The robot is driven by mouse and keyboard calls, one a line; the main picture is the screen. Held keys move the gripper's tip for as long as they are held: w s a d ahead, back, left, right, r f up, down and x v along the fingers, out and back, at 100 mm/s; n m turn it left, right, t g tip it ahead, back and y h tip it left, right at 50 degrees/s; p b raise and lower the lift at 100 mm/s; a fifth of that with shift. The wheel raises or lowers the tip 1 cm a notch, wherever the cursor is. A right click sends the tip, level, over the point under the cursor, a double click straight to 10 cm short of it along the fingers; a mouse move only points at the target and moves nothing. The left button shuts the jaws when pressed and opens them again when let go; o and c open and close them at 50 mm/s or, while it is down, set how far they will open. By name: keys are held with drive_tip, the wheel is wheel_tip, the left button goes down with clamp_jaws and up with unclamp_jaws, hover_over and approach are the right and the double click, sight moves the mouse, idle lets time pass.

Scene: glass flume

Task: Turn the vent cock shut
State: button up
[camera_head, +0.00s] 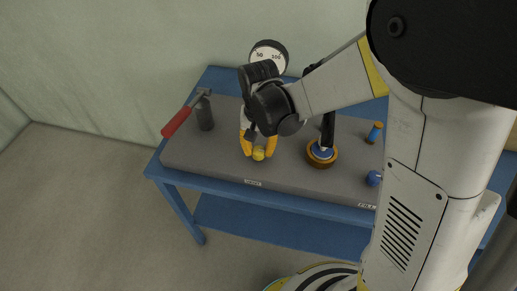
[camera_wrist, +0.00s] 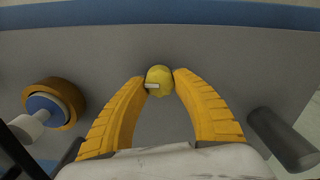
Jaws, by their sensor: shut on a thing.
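The vent cock is a small yellow knob (camera_head: 258,153) on the grey bench top, behind a small white label. In the wrist view the yellow knob (camera_wrist: 160,75) shows a short white mark pointing left. My gripper (camera_head: 257,150) reaches down over it with two yellow fingers. In the wrist view the tips of my gripper (camera_wrist: 159,80) are shut on the knob, one on each side. Its underside and stem are hidden.
An orange-rimmed wheel (camera_head: 322,154) with a blue hub stands to the right. A blue-and-orange knob (camera_head: 375,132) and a blue knob (camera_head: 374,178) lie farther right. A dark cylinder (camera_head: 204,113) and a red-handled hammer (camera_head: 177,122) are at left. A dial gauge (camera_head: 268,54) stands behind.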

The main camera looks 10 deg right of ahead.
sight(259, 149)
idle(0.4)
drive_tip(key=o, duration=1.2)
drive_tip(key=shift+r, duration=0.1)
wheel_tip(259, 149, up, 12)
drive_tip(key=shift+f, duration=0.1)
drive_tip(key=s+d+r+t, duration=0.1)
drive_tip(key=s+d+t, duration=0.1)
drive_tip(key=s+d, duration=0.1)
drive_tip(key=s+d+r+n+t, duration=0.1)
drive_tip(key=s+d+t, duration=0.1)
drive_tip(key=s+d, duration=0.2)
drive_tip(key=s+d+r+t, duration=0.2)
drive_tip(key=s+d+t, duration=0.1)
drive_tip(key=d, duration=0.3)
drive_tip(key=shift+s+d+n, duration=0.2)
drive_tip(key=shift+s+n, duration=0.2)
drive_tip(key=shift+s, duration=0.15)
